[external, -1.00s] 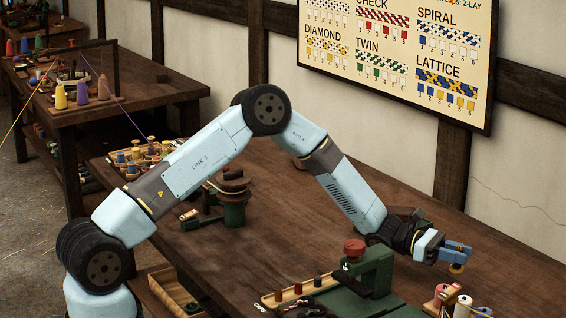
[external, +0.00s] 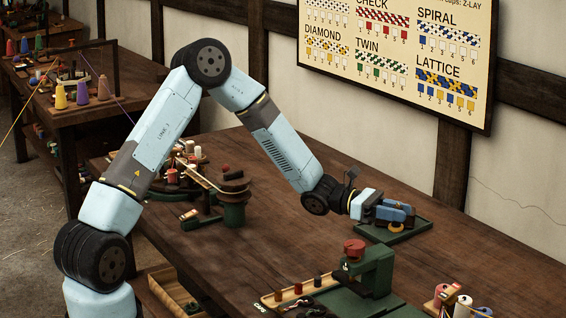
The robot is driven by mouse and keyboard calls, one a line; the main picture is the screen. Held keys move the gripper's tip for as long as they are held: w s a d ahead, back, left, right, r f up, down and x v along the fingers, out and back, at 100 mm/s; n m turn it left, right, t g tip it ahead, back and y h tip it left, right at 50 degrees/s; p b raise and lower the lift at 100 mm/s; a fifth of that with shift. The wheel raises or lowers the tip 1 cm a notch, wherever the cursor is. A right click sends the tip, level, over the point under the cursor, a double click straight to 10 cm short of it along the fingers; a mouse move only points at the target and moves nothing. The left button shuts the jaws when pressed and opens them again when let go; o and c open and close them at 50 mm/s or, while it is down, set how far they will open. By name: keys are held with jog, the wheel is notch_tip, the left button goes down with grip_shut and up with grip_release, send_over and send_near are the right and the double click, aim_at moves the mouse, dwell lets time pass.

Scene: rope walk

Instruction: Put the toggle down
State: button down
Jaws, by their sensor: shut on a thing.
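My gripper (external: 398,215) is in the right half of the external view, at the end of my arm, with its blue fingers pointing right. It is shut on the toggle (external: 396,231), a small tan piece that shows just under the fingers. The toggle appears over a flat green tray (external: 420,226) on the bench. I cannot tell whether it touches the tray. The fingers hide part of the toggle, and my gripper covers part of the tray.
A green press with a red knob (external: 355,248) stands on the bench in front of the tray. Thread spools (external: 443,297) stand at the lower right. A green post stand (external: 234,208) is at the left. The bench (external: 480,250) is bare right of the tray.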

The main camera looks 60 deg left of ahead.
jog(key=w+f, duration=0.3)
jog(key=w, duration=0.1)
jog(key=w+f, duration=0.6)
jog(key=w, duration=0.1)
jog(key=shift+w+d, duration=0.35)
jog(key=shift+d, duration=0.05)
jog(key=shift+w+f, duration=0.3)
jog(key=shift+f, duration=1.5)
jog(key=c, duration=0.8)
grip_release()
jog(key=shift+f, duration=0.1)
jog(key=shift+c, duration=0.2)
